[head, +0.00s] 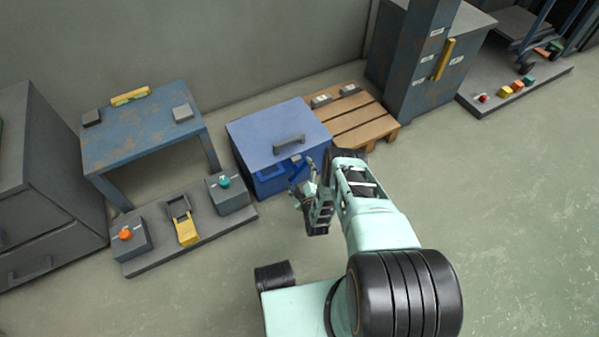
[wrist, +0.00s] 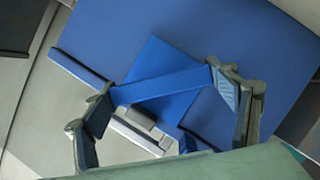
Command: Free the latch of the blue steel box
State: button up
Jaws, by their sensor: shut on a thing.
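The blue steel box (head: 262,128) stands on the floor left of my arm in the head view. A grey handle (head: 289,143) is on its top. My gripper (head: 308,172) is at the front of the box, on its right side. In the wrist view my gripper (wrist: 160,92) has its two fingers wide apart, one at each end of a blue bar (wrist: 158,86), and is shut on it. The bar lies in front of a square blue plate (wrist: 168,62) on the box face (wrist: 245,35). A light grey strip (wrist: 135,132) shows below the bar. The latch's inner parts are hidden.
A wooden pallet (head: 362,126) lies right of the box. A blue table (head: 150,137) and a low grey plinth (head: 160,262) with a yellow lever (head: 187,232) are left. A tall cabinet (head: 425,95) stands behind right.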

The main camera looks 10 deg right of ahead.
jog(key=m+g+y, duration=0.1)
jog(key=m, duration=0.2)
jog(key=shift+w+y, duration=0.1)
jog(key=shift+y, duration=0.2)
jog(key=shift+m+g+y, duration=0.4)
jog(key=shift+m+y, duration=0.6)
jog(key=shift+m, duration=0.6)
jog(key=o, duration=1.2)
jog(key=shift+c, duration=0.2)
jog(key=v, duration=0.7)
jog(key=shift+s+r, duration=0.15)
jog(key=shift+s, duration=0.1)
